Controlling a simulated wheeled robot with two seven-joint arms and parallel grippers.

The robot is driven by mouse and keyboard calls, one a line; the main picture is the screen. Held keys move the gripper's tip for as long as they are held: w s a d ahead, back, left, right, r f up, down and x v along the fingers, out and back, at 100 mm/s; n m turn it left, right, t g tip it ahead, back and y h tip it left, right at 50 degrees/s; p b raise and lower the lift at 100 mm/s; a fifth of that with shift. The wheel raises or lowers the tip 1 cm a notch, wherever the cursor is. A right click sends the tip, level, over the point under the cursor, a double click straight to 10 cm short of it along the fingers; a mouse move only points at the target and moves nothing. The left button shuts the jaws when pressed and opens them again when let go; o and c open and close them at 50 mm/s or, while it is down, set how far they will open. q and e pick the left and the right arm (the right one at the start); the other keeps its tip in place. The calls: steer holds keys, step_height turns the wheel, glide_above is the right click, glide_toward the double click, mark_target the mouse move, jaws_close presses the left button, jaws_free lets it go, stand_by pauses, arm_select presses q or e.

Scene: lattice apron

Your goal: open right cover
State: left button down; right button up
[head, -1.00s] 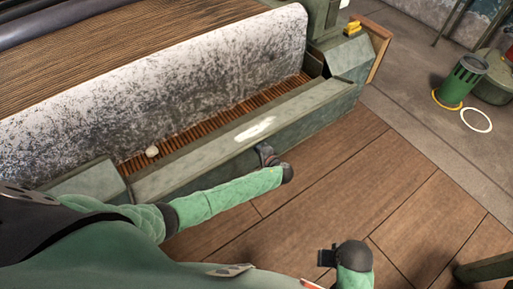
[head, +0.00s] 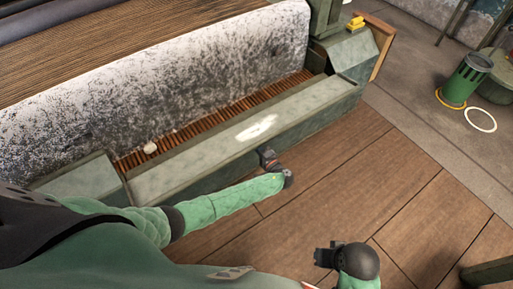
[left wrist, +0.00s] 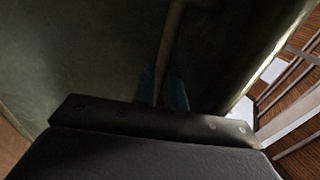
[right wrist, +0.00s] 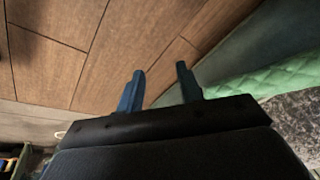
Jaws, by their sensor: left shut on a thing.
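The right cover (head: 205,150) is a long grey-green panel with a worn white patch, along the front of the machine. Its broad face shows from above, and a slatted brown strip (head: 190,124) is visible behind it. My left gripper (head: 268,158) is at the cover's front edge, near mid-length. In the left wrist view the blue fingers (left wrist: 164,88) are shut on a thin bar-like handle (left wrist: 170,38) in front of a dark green surface. My right gripper (head: 326,257) is over the floor, apart from the machine. In the right wrist view its fingers (right wrist: 160,90) are spread and empty.
A mottled grey-white roll (head: 170,85) stands behind. End blocks (head: 75,178) flank the cover. A green bin (head: 466,80) and white ring (head: 481,120) are at the far right. The wooden floor (head: 350,180) in front is clear.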

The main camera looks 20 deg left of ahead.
arm_select(q)
steer(key=shift+s+a+f+b, duration=0.1)
steer(key=shift+a+f+b, duration=0.1)
steer(key=shift+f+b, duration=0.95)
arm_select(e)
steer(key=shift+t+y, duration=0.7)
steer(key=shift+w+a+f, duration=0.25)
steer(key=shift+a+f, duration=0.75)
steer(key=shift+f, duration=0.1)
steer(key=shift+w+a+f, duration=0.2)
steer(key=shift+a+f, duration=0.75)
steer(key=shift+f, duration=0.15)
arm_select(q)
steer(key=c, duration=1.7)
jaws_free()
steer(key=shift+o, duration=1.2)
steer(key=shift+f, duration=0.15)
arm_select(e)
steer(key=shift+w, duration=0.15)
arm_select(q)
steer(key=shift+r, duration=0.25)
